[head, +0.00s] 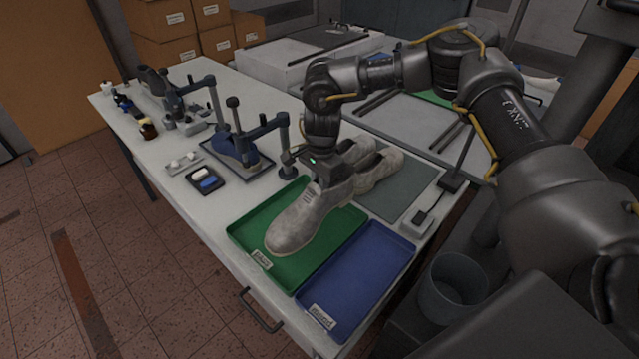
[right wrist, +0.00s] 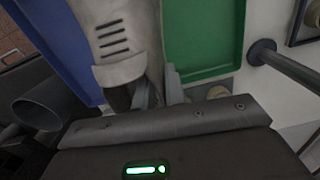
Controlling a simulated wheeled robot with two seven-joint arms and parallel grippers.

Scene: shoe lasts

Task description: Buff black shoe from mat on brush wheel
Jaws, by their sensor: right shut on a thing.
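My right gripper (head: 325,180) is shut on a pale grey shoe (head: 300,218), at its ankle end. The shoe is over the green tray (head: 240,234), toe toward the front; I cannot tell if it touches the tray. It also shows in the right wrist view (right wrist: 118,30), beside the gripper's fingers (right wrist: 158,92). A second pale grey shoe (head: 388,166) sits behind it on the dark grey mat (head: 405,195). I see no clearly black shoe on the mat. A dark shape (head: 152,80) stands at the far left end; I cannot tell whether it is a brush wheel. My left gripper is out of view.
A blue tray (head: 360,278) lies right of the green tray. A grey bin (head: 452,287) is beside the table.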

